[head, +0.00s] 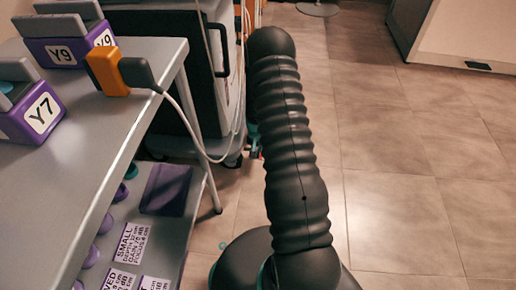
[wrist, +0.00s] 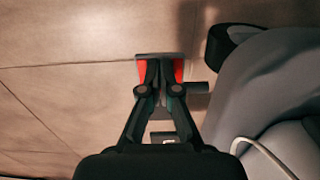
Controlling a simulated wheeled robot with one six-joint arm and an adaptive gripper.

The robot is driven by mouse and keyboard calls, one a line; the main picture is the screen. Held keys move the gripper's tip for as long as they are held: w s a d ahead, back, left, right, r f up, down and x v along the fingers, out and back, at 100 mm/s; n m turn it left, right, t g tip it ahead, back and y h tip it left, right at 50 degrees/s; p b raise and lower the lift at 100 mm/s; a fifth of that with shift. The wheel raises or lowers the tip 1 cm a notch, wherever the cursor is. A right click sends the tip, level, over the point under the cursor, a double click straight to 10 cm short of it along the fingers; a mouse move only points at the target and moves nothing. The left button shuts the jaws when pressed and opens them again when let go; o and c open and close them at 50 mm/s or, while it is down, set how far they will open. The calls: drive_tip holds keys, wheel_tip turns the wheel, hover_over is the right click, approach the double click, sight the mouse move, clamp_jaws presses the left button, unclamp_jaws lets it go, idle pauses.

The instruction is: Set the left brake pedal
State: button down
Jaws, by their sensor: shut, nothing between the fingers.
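A red pedal (wrist: 179,69) with a grey far edge shows in the wrist view, low beside the machine's wheel. My gripper (wrist: 161,64) is shut and empty, and its fingertips lie over the middle of the pedal, hiding that part. I cannot tell whether the tips touch it, or whether the pedal is up or down. In the head view my arm covers most of this spot; only a small red bit (head: 262,154) shows at its left edge, near the foot of the wheeled machine (head: 188,75).
A dark wheel (wrist: 228,42) and grey casing (wrist: 270,85) stand close at right in the wrist view, with a white cable (wrist: 262,153). The grey table (head: 112,120) holds purple blocks and an orange plug. Tiled floor (head: 400,190) at right is clear.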

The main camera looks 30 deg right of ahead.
drive_tip(key=shift+r+p, duration=1.75)
drive_tip(key=shift+r, duration=1.65)
